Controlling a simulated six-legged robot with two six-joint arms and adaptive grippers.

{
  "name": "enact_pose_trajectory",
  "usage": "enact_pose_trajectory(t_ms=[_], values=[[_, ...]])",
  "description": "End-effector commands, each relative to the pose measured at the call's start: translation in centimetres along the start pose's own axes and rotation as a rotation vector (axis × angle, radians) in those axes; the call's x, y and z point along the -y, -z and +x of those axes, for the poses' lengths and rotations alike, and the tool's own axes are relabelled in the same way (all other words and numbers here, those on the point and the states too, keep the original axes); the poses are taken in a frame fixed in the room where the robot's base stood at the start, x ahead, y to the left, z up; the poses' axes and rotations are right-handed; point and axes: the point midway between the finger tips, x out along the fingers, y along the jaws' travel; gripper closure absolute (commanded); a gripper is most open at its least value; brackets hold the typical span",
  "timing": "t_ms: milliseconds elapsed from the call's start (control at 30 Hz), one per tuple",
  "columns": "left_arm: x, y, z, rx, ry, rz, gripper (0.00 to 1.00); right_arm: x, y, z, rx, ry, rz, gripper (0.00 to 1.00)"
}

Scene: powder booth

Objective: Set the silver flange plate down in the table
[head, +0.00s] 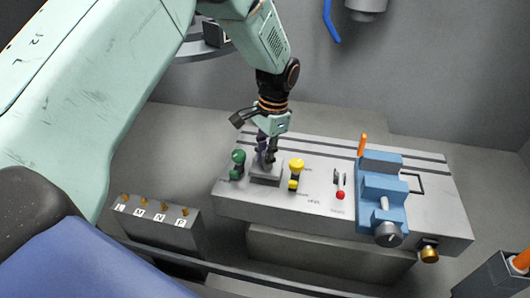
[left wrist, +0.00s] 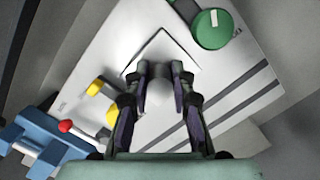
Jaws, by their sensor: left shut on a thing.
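My left gripper (head: 267,150) reaches down over the grey table (head: 315,207), left of its middle. It is shut on the silver flange plate (head: 265,179), a small grey square piece between the green knob and the yellow knob. In the left wrist view, the plate (left wrist: 160,52) shows as a pale square beyond the fingers, with a pale round part between the fingertips (left wrist: 160,88). The fingers hide part of it. The plate is at or very near the table top; I cannot tell whether it touches. My right gripper is not in view.
A green knob (head: 237,163) stands close left of the plate, a yellow knob (head: 296,170) close right. Further right are a red-tipped lever (head: 340,192) and a blue vise (head: 380,190) with an orange handle. A labelled box (head: 165,226) stands front left.

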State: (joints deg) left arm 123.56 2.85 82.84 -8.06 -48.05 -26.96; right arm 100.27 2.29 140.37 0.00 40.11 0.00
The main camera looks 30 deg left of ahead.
Motion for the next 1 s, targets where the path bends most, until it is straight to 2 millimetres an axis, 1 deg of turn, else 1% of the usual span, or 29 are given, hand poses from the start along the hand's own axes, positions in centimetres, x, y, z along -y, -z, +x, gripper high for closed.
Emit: enact_pose_trajectory(t_ms=[133,467,867,1000], values=[[0.0,0.1,0.4,-0.001,0.001,0.000,1.00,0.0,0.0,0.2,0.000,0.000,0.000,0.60],[0.0,0.1,0.4,-0.001,0.001,0.000,1.00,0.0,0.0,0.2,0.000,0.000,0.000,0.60],[-0.1,0.2,1.6,0.000,0.000,0.000,1.00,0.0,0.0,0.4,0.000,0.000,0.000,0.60],[-0.1,0.2,1.8,-0.001,0.001,0.000,1.00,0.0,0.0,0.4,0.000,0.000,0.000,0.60]])
